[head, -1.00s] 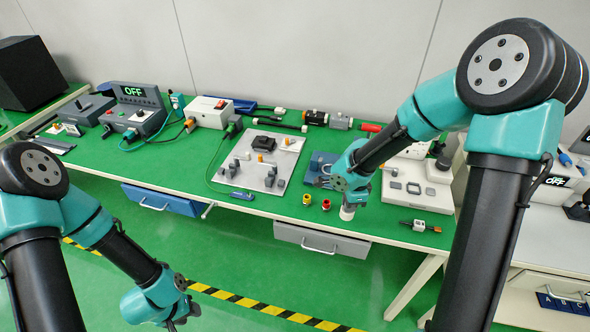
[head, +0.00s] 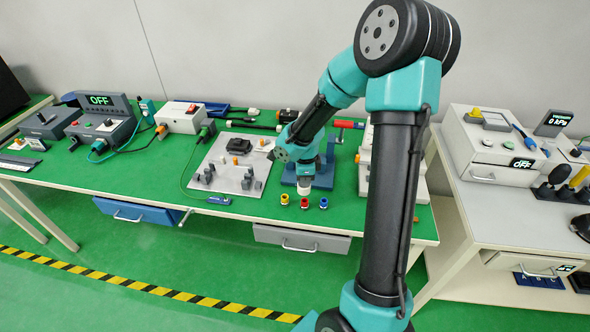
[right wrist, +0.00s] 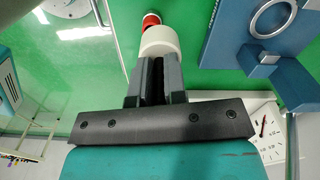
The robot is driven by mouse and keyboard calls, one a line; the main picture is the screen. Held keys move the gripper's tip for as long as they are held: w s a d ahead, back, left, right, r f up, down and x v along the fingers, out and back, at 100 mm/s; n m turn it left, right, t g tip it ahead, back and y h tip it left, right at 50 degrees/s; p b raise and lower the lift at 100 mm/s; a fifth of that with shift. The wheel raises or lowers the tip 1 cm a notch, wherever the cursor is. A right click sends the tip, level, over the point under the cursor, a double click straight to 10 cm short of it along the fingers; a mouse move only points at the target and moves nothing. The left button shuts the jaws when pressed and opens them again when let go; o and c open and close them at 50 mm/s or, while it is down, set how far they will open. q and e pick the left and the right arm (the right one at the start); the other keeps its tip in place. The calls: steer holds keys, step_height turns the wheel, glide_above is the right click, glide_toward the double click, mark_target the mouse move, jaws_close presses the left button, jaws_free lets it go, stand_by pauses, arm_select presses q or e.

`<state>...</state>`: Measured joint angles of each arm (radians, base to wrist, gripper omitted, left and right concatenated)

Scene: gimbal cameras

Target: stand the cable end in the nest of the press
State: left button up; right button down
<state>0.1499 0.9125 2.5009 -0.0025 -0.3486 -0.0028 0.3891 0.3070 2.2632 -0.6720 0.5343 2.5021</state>
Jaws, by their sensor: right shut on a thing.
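The blue press (head: 322,176) stands at the front middle of the green bench, partly behind my right arm. Its blue base plate (right wrist: 222,40) shows at upper right in the right wrist view, with a pale ring (right wrist: 272,18) and a blue block (right wrist: 263,62) on it. My right gripper (head: 304,181) is just in front of the press. It is shut on a white cylindrical piece (right wrist: 159,42), which points down above the bench. I cannot tell whether this piece is the cable end. My left gripper is out of view.
Small yellow (head: 284,199), red (head: 304,203) and blue (head: 323,203) rings stand along the front edge, close to the held piece. A grey plate with several pegs (head: 228,172) lies to the left. A white side bench (head: 455,205) stands to the right.

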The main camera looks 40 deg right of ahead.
steer(key=shift+d, duration=0.15)
steer(key=w+d, duration=0.3)
steer(key=d, duration=0.1)
steer(key=w+d+f, duration=0.1)
steer(key=w+d, duration=0.6)
steer(key=shift+w+d+f, duration=0.25)
steer(key=shift+d, duration=0.15)
steer(key=shift+f, duration=0.1)
steer(key=shift+f, duration=1.65)
steer(key=shift+f, duration=0.1)
steer(key=c, duration=1.6)
jaws_free()
steer(key=shift+f, duration=0.1)
steer(key=shift+c, duration=0.2)
steer(key=o, duration=0.5)
